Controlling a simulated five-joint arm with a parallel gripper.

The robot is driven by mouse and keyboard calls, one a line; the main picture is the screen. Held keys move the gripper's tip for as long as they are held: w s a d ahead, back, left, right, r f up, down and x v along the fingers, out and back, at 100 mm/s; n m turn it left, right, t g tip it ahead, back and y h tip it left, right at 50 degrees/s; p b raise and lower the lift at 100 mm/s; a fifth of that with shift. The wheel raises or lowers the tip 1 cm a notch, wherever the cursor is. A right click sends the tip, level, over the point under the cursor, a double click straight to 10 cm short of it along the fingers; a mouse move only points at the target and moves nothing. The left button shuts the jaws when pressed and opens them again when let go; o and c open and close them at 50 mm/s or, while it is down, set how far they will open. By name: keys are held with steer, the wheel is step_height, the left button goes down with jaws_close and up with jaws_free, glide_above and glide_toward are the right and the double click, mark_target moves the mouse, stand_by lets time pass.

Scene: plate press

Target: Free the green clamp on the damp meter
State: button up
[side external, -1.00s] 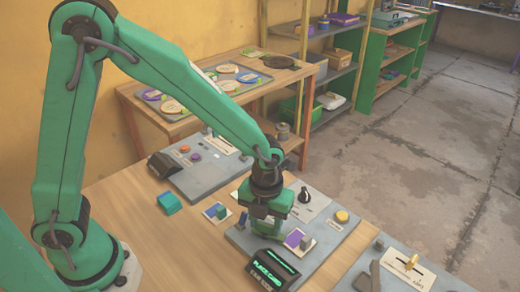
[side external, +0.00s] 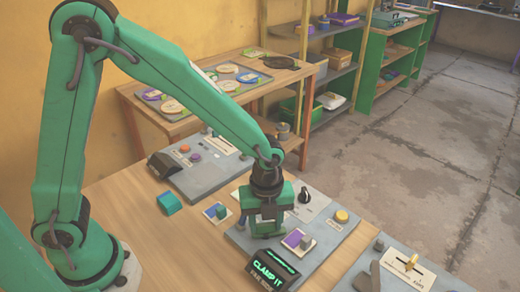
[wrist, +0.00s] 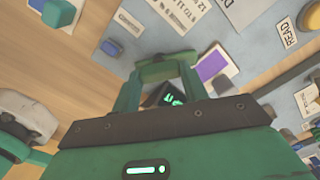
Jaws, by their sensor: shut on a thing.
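The damp meter looks to be the grey panel (side external: 322,232) under my gripper, with a black display box (side external: 272,272) at its front whose lit green text reads "CLAMP IT". My gripper (side external: 266,226) is low over the panel's left part, pointing down, shut on what appears to be the green clamp (wrist: 167,71). The clamp is mostly hidden by the green fingers and hard to tell from them. In the wrist view, the display box (wrist: 170,97) shows between the fingers. A purple and white card with a grey block (side external: 298,240) is on the panel, right of my gripper.
A yellow button (side external: 342,216) and a black knob (side external: 305,195) are on the same panel. A teal block (side external: 168,203) and a small card with a blue-teal block (side external: 217,212) lie to the left. Other grey panels (side external: 202,172) flank the meter.

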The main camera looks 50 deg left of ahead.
mark_target(266, 224)
steer(key=n, duration=0.5)
steer(key=shift+n, duration=0.3)
steer(key=n, duration=0.5)
steer(key=shift+w+n, duration=0.1)
steer(key=shift+n, duration=0.3)
steer(key=o, duration=1)
steer(key=shift+r, duration=0.15)
steer(key=shift+r, duration=3.8)
